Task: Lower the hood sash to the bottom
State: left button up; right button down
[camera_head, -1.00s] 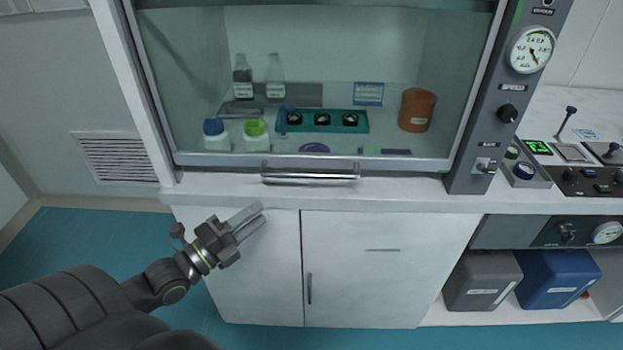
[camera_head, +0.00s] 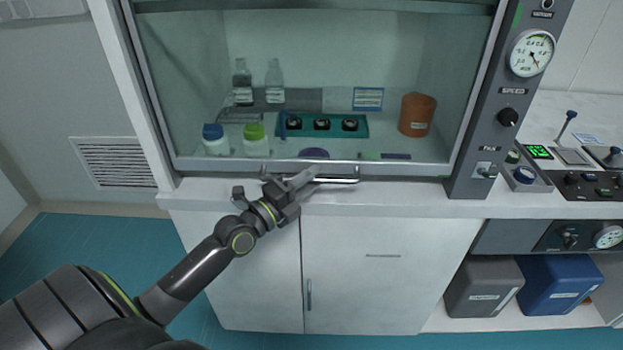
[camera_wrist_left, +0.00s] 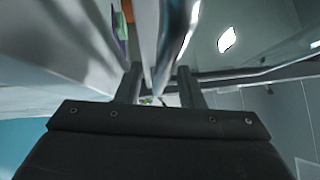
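The hood sash (camera_head: 420,167) is a clear pane with a grey metal frame. Its lower rail shows just above the front edge of the white counter, and I cannot tell how large any gap under it is. A shiny horizontal bar handle (camera_head: 340,180) sits on the lower rail. My left gripper (camera_head: 306,179) is at the handle's left-middle part. In the left wrist view its two fingers (camera_wrist_left: 160,88) are apart, with the shiny handle bar (camera_wrist_left: 176,45) running between them. Whether they touch the bar is not clear. My right gripper is not in view.
Behind the pane stand bottles (camera_head: 254,140), a teal rack (camera_head: 322,125) and an orange-brown container (camera_head: 417,115). A control column (camera_head: 484,130) with gauge and knobs is right of the sash. White cabinet doors (camera_head: 385,260) are below the counter.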

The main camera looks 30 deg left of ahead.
pick_arm(q)
jog(key=shift+w+d+r, duration=0.1)
jog(key=shift+w+d, duration=0.05)
jog(key=shift+w, duration=0.3)
grip_shut()
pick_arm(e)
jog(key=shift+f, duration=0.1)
